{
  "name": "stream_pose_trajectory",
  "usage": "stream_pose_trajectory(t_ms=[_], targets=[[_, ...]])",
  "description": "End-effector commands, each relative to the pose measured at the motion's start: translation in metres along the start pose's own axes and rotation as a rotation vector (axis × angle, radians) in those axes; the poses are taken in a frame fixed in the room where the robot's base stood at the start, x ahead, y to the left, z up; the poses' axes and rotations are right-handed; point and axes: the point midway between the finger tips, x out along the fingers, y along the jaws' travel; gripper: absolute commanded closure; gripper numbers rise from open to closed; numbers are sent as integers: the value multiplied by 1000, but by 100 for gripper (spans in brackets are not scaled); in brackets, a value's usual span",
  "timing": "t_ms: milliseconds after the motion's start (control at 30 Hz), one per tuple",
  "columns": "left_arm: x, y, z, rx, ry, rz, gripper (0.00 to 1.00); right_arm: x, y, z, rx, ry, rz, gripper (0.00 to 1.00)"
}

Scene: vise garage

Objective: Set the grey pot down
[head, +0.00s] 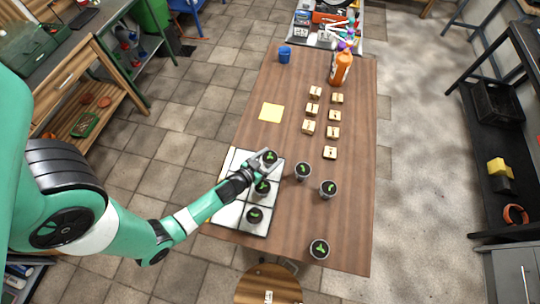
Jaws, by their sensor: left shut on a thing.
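My left gripper (262,164) is shut on a grey pot (270,157) with a green sprout, at the far right corner of a white tray (229,188) with dark dividing lines. I cannot tell whether this pot touches the tray. Two similar pots stand on the tray, one just below the gripper (263,188) and one nearer the front (255,215). Three more stand on the wooden table right of the tray: one close by (303,172), one further right (328,189), and one at the front edge (319,249). My right gripper is out of view.
Several small labelled wooden blocks (309,127) stand in two columns on the table (355,150). A stool (268,286) stands at the front. The table's right side is clear.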

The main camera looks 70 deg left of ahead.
Motion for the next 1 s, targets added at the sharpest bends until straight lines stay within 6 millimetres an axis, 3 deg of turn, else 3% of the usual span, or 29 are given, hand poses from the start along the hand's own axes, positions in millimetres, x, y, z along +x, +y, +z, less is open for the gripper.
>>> stream_pose_trajectory(t_ms=[33, 133, 500, 533, 600, 667, 1000], targets=[[6, 0, 16, 1, 0, 0, 86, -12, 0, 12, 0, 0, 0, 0], [12, 0, 30, 1, 0, 1, 86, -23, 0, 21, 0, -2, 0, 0], [12, 1, 31, 0, 0, 1, 86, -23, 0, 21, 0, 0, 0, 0], [11, 1, 29, 0, -1, 1, 19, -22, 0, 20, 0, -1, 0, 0], [11, 1, 29, 0, -1, 1, 6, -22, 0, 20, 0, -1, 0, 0], [11, 1, 29, 0, -1, 1, 0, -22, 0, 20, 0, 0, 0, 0], [2, 1, 27, 0, -2, 1, 0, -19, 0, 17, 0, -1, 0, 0]])
